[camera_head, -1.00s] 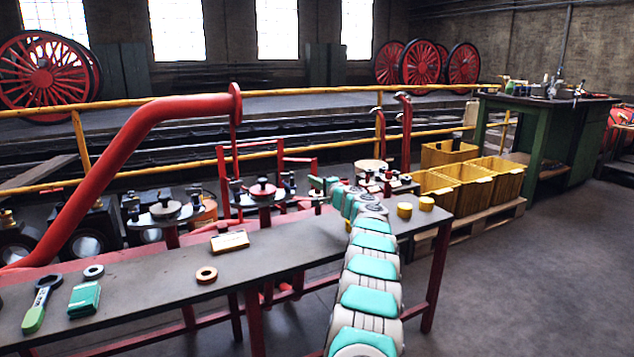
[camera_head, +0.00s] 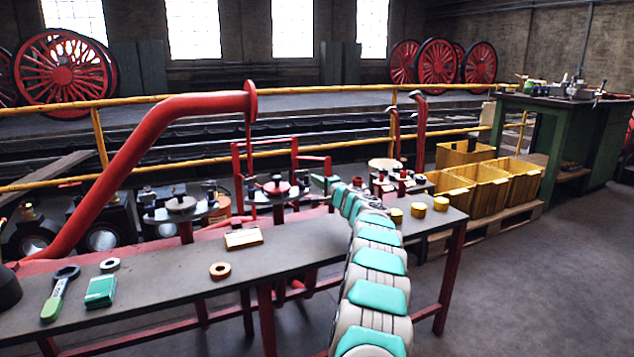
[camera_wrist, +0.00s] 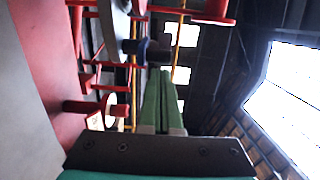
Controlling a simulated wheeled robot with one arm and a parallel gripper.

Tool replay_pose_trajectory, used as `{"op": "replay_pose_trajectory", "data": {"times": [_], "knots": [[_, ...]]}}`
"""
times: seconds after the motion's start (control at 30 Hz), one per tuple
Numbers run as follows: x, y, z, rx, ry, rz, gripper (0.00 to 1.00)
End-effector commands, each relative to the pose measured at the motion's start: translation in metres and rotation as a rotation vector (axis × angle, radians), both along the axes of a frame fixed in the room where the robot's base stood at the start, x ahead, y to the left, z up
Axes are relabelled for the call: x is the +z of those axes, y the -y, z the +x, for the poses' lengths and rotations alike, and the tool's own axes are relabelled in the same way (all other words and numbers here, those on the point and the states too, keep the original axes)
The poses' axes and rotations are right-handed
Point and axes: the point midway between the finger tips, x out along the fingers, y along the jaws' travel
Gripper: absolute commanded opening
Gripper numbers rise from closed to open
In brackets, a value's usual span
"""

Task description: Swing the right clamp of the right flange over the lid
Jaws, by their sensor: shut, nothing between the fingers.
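A flange with a red, knobbed lid (camera_head: 277,187) stands behind the bench, right of a similar flange with a pale lid (camera_head: 181,204). Small dark upright clamps stand around each lid. My gripper (camera_head: 324,182) is just right of the red-lidded flange, small and partly hidden by my arm. In the wrist view its green fingers (camera_wrist: 161,74) are shut with nothing between them. A dark clamp-like piece (camera_wrist: 146,50) is just beyond the fingertips, beside a grey disc edge (camera_wrist: 118,22). I cannot tell whether fingers and clamp touch, or whether the clamp lies over the lid.
The bench (camera_head: 180,283) holds a green-handled wrench (camera_head: 59,293), a green box (camera_head: 101,290), rings and a small wooden block (camera_head: 243,238). Yellow cylinders (camera_head: 418,210) stand right of my arm. Another stand with red parts (camera_head: 402,182) is behind them. Yellow crates (camera_head: 478,185) are farther right.

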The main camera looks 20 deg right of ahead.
Motion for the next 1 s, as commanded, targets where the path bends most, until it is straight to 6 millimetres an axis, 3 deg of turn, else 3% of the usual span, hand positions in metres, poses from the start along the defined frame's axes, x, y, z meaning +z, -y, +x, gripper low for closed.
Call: {"op": "replay_pose_trajectory", "data": {"times": [1.0], "knots": [[-0.002,-0.012,-0.003,-0.141,0.001,0.000,0.00]]}}
